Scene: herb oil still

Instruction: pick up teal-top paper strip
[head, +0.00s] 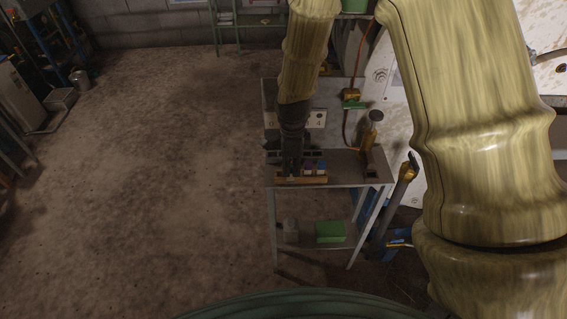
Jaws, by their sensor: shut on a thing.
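My gripper (291,167) is dark and points down at the left part of a small wooden rack (313,180) on the metal stand's top. It is shut on a thin thing at the rack, seemingly a paper strip, but the fingers hide it. I cannot make out a teal top. Small bluish-purple (308,167) and reddish (321,167) pieces stand at the rack just right of the fingers.
The grey metal stand (343,179) has a lower shelf with a green box (330,232) and a grey container (290,231). A yellow-brown fitting (368,137) stands at the right of its top. Open concrete floor (150,180) lies to the left.

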